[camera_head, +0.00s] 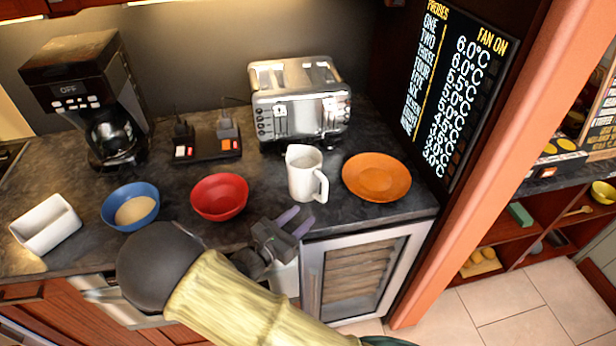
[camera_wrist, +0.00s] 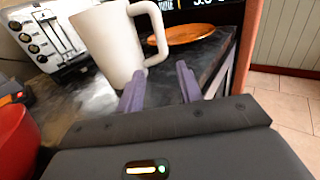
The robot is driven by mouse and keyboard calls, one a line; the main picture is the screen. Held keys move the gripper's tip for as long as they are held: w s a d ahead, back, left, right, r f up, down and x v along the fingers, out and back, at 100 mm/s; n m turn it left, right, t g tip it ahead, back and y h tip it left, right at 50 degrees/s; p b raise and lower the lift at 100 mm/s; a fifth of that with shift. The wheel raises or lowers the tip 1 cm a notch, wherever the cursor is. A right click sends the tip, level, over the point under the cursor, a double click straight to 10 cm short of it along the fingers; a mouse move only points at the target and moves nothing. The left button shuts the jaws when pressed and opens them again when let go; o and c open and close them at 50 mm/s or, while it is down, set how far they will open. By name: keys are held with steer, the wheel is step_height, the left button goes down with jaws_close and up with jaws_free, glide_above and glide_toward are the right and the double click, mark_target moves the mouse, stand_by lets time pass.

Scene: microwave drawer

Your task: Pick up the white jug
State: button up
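The white jug (camera_head: 302,174) stands upright on the dark counter, in front of the toaster, with its handle toward the right front. In the wrist view the jug (camera_wrist: 108,42) is at the upper left, just beyond the fingers, with its handle to the right. My gripper (camera_head: 297,220) is at the counter's front edge, in front of the jug and slightly to its left. In the wrist view my gripper (camera_wrist: 158,88) has its two purple fingers apart with nothing between them. No contact with the jug shows clearly.
An orange plate (camera_head: 376,178) lies right of the jug, and a red bowl (camera_head: 219,197) is to its left. A silver toaster (camera_head: 299,104) stands behind. A blue bowl (camera_head: 130,207), a white dish (camera_head: 45,224) and a coffee maker (camera_head: 88,95) are further left.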

mark_target(322, 199)
steer(key=x, duration=0.4)
steer(key=shift+w, duration=0.1)
steer(key=x, duration=0.1)
steer(key=p+x, duration=0.1)
steer(key=x, duration=0.1)
steer(key=p+x, duration=0.1)
steer(key=shift+d+r, duration=0.4)
steer(key=shift+d, duration=0.15)
steer(key=shift+w+d+f, duration=0.1)
steer(key=shift+w, duration=0.2)
jaws_close()
